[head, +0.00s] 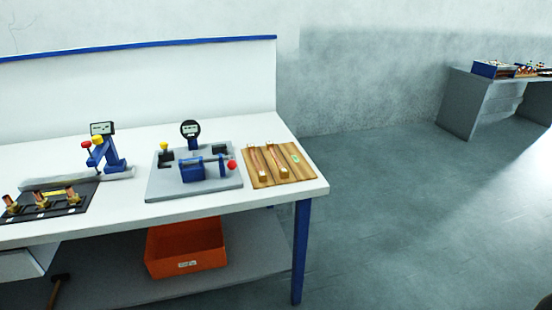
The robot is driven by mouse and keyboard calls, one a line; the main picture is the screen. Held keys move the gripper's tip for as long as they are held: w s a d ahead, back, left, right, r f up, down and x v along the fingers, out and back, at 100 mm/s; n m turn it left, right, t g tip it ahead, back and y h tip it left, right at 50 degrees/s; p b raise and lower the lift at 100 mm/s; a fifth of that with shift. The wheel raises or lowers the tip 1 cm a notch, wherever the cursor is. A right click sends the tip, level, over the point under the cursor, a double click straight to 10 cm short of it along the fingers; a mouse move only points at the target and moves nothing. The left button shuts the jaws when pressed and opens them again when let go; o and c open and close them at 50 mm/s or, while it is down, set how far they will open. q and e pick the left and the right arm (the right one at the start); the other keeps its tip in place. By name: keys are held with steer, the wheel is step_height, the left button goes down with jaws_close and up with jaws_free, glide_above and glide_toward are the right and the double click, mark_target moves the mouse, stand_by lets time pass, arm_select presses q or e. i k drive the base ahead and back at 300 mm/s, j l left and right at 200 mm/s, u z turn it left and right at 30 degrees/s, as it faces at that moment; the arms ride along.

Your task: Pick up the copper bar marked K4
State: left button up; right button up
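In the head view, two copper bars lie on a wooden board with grooves (297,174) at the right end of the white workbench. The left bar (256,160) and the right bar (275,160) lie lengthwise, side by side, each with a small pale tag at its near end. The marks are too small to read, so I cannot tell which one is K4. A small green label sits on the board's right part, where no bar lies.
A grey plate (225,186) with a blue fixture and dial gauge stands left of the board. Further left are another gauge stand (112,158) and a black tray (75,208) with copper fittings. An orange bin (186,262) sits below. Open floor lies right.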

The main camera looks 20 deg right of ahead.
mark_target(284, 171)
steer(key=i+j, duration=0.2)
steer(key=i, duration=0.15)
steer(key=i+j, duration=0.2)
steer(key=i, duration=0.15)
steer(key=z, duration=2.2)
